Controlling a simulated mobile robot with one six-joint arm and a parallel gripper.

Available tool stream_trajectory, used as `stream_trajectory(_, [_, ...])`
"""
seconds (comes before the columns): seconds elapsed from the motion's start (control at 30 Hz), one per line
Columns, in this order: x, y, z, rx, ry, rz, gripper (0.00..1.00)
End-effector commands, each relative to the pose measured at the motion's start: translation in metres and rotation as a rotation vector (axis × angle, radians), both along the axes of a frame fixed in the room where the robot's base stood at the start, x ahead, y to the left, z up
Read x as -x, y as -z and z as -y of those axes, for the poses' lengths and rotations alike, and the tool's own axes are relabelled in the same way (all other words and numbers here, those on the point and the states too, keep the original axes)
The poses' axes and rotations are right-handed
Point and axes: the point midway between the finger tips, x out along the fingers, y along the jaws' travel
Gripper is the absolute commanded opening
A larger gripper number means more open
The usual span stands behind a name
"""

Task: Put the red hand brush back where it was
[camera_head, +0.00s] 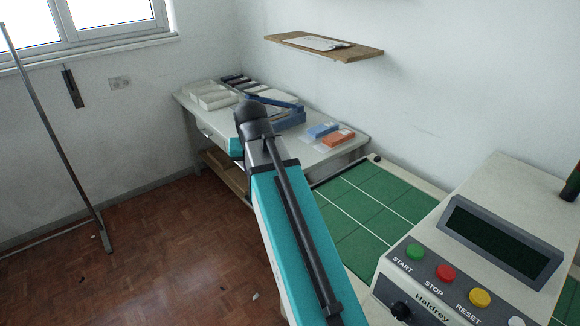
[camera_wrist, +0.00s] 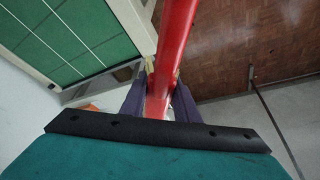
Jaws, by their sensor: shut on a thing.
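The red hand brush (camera_wrist: 177,40) shows in the wrist view as a long, smooth red bar. It runs from the top edge down between the fingers of my gripper (camera_wrist: 160,88). My gripper is shut on it, with one finger on either side. The brush's far end is cut off by the top edge, and I see no bristles. In the head view my own arm covers the gripper, and the brush does not show there.
A white table (camera_head: 345,157) along the wall holds trays, a blue pack (camera_head: 322,130) and an orange pack (camera_head: 338,138). A green mat (camera_head: 365,205) lies right of my arm. A button console (camera_head: 470,245) stands at right. A wooden shelf (camera_head: 363,53) hangs above. Floor at left is mostly clear.

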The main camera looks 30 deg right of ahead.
Motion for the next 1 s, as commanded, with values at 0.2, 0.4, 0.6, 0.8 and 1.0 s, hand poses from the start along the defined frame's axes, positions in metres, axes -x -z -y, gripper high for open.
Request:
stream_trajectory(0.2, [-0.007,0.010,-0.079,0.000,-0.232,0.001,0.04])
stream_trajectory(0.4, [-0.007,0.014,-0.131,-0.001,-0.390,0.000,0.04])
stream_trajectory(0.6, [-0.006,0.015,-0.152,0.000,-0.455,0.000,0.04])
stream_trajectory(0.8, [-0.006,0.015,-0.153,0.000,-0.459,0.000,0.04])
stream_trajectory(1.0, [-0.006,0.015,-0.153,0.000,-0.457,0.000,0.04])
